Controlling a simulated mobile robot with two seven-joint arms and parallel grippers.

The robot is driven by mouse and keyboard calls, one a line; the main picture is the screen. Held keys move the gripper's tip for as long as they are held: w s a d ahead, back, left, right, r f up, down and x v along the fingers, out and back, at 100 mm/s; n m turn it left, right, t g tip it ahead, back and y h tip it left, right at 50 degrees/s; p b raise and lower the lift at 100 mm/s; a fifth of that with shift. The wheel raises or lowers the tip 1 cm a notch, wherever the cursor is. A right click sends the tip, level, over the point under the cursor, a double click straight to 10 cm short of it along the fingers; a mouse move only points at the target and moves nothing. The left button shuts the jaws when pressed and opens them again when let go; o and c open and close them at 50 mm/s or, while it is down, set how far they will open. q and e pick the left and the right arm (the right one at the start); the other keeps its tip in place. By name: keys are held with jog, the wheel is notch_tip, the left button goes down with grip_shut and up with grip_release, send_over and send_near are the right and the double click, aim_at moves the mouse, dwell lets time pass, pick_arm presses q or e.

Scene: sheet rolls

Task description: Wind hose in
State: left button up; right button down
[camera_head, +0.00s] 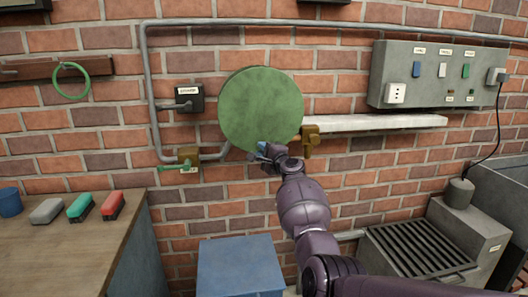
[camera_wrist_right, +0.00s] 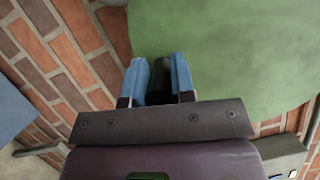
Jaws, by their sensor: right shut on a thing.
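The hose reel is a round green disc (camera_head: 262,105) on the brick wall, and it also fills the upper right of the right wrist view (camera_wrist_right: 235,50). My right gripper (camera_head: 262,152) is at the disc's lower edge. In the right wrist view its two blue fingers (camera_wrist_right: 160,60) stand on either side of a dark handle (camera_wrist_right: 159,82) in front of the disc, shut on it. The gripper and arm cover the handle in the head view. I cannot make out a hanging length of hose. My left gripper is not in view.
A brass valve (camera_head: 188,155) is at lower left of the disc, a brass fitting (camera_head: 310,135) at lower right. A white shelf (camera_head: 375,123) and grey panel (camera_head: 425,75) are right. A workbench (camera_head: 60,250) stands left, a blue box (camera_head: 240,265) below.

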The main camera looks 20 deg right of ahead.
jog(key=shift+a, duration=0.15)
jog(key=c, duration=1)
grip_release()
jog(key=shift+a, duration=0.1)
jog(key=shift+o, duration=0.2)
jog(key=shift+s, duration=0.1)
jog(key=shift+s+d+r, duration=0.1)
jog(key=shift+s+d, duration=0.1)
jog(key=shift+s, duration=0.1)
jog(key=s+d+f+p, duration=0.1)
jog(key=s+p, duration=0.3)
jog(key=s, duration=0.5)
jog(key=shift+s+d, duration=0.2)
jog(key=shift+s, duration=0.2)
